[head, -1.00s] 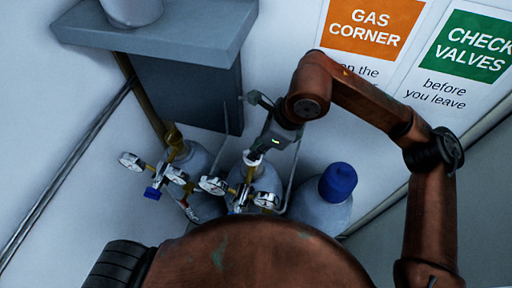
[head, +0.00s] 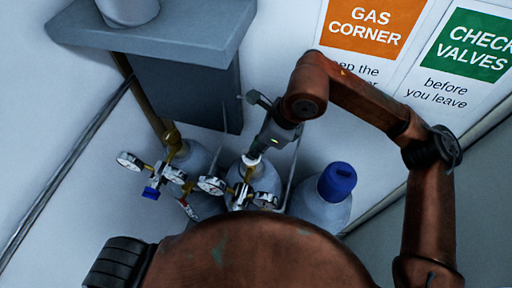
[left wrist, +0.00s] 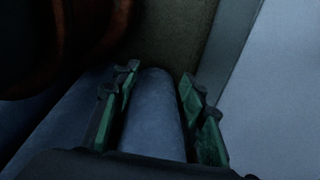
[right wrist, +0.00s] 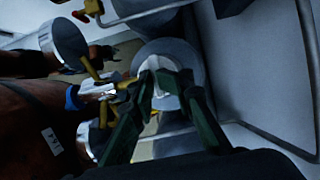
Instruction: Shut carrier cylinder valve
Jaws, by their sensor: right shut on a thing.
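Three grey gas cylinders stand in the corner in the head view. The middle cylinder (head: 266,176) has a pale valve knob (head: 252,158) on top and a brass regulator with gauges (head: 212,186). My right gripper (head: 257,152) comes down on this knob from above. In the right wrist view, its green fingers (right wrist: 163,95) are shut on the white knob (right wrist: 152,66). The carrier label cannot be read. My left gripper (left wrist: 158,95) shows only in the left wrist view, fingers apart, with a blue-grey rounded shape (left wrist: 155,115) between or behind them; contact cannot be told.
The left cylinder (head: 196,158) carries gauges and a blue knob (head: 151,193). The right cylinder (head: 322,209) wears a blue cap (head: 338,181). A grey shelf (head: 180,42) overhangs on the left, and signs (head: 365,25) hang on the wall behind my right arm.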

